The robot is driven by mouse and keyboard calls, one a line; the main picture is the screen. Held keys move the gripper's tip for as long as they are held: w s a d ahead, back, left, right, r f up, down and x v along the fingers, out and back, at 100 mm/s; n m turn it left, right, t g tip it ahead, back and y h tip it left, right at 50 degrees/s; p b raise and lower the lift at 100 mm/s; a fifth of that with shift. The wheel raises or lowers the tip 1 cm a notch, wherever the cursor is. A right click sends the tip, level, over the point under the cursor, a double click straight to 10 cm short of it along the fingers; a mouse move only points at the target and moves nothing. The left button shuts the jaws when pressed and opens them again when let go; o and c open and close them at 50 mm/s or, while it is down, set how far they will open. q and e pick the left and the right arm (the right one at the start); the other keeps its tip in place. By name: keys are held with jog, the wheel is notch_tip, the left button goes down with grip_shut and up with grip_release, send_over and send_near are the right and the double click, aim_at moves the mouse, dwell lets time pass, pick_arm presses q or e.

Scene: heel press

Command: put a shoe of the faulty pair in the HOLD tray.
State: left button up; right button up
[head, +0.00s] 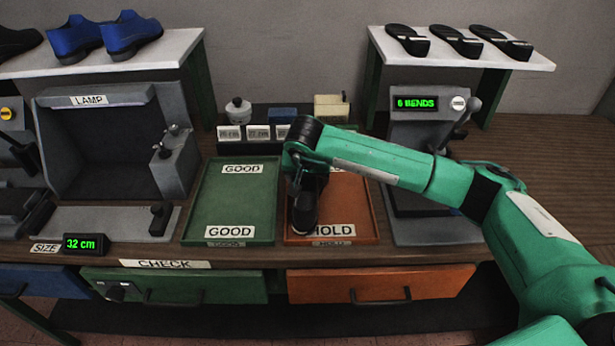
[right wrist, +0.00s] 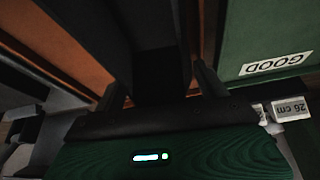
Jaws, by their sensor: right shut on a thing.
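My right gripper (head: 304,176) points down over the left part of the orange HOLD tray (head: 362,202). It is shut on a black shoe (head: 304,214), which covers part of the HOLD label. I cannot tell whether the shoe touches the tray floor. In the right wrist view the fingers (right wrist: 158,88) stand on both sides of the dark shoe (right wrist: 155,45), with the orange tray to the left of it. My left gripper is not in view.
The green GOOD tray (head: 230,202) is empty, just left of the HOLD tray. A press reading "6 BENDS" (head: 415,104) stands right. A LAMP booth (head: 110,150) stands left. Blue shoes (head: 133,34) and black sandals (head: 456,42) sit on raised shelves.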

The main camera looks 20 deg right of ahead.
jog(key=o, duration=1.3)
jog(key=shift+o, duration=0.2)
